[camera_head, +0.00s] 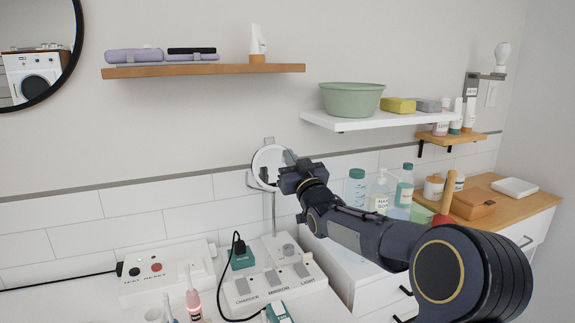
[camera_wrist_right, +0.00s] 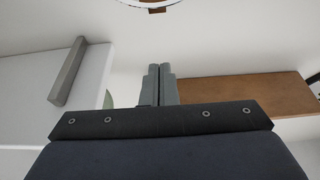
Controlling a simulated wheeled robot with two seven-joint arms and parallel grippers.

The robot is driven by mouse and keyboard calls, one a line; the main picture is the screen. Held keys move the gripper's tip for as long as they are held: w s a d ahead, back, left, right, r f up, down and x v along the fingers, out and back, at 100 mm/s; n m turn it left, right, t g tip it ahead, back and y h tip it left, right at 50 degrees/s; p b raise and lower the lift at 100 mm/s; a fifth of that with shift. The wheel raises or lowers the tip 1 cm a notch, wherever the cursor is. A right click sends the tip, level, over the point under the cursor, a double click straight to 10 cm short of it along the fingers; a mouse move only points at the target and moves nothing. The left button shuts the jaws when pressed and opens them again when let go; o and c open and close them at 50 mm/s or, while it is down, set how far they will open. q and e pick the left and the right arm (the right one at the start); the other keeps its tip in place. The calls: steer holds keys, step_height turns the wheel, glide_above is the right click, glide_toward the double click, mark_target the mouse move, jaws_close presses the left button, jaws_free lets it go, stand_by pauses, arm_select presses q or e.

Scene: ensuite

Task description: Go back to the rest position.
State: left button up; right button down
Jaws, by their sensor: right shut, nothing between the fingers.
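My right arm comes in from the lower right in the head view and reaches toward the tiled wall. My right gripper (camera_head: 289,157) is at its end, in front of a small round white mirror (camera_head: 268,165) on a wall bracket. I cannot tell from the head view whether they touch. In the right wrist view the two fingers of the gripper (camera_wrist_right: 160,72) are together with nothing between them. My left gripper is in neither view.
Above are a wooden shelf (camera_head: 205,70) and a white shelf (camera_head: 375,121) with a green bowl (camera_head: 351,100). Below are a switch panel (camera_head: 275,287), a test-reset box (camera_head: 168,268) and a plug (camera_head: 242,258). Bottles (camera_head: 379,193) stand to the right, near a wooden counter (camera_head: 535,198).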

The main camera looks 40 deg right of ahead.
steer(key=shift+s, duration=0.25)
steer(key=s+a+f+g+y+p, duration=0.2)
steer(key=s+a+f+g, duration=0.3)
steer(key=s+a, duration=0.4)
steer(key=s+a+f+n+g+y+p, duration=0.1)
steer(key=s+a+f+g+y+p, duration=0.2)
steer(key=s+a+f, duration=0.4)
steer(key=s+a+f+g+y+p, duration=0.3)
steer(key=s+a+f+g+y, duration=0.2)
steer(key=s+a, duration=0.8)
step_height(320, 180, down, 2)
steer(key=shift+s+n+g, duration=0.4)
steer(key=shift+s+g, duration=0.6)
steer(key=shift+s, duration=0.15)
steer(key=shift+a, duration=0.1)
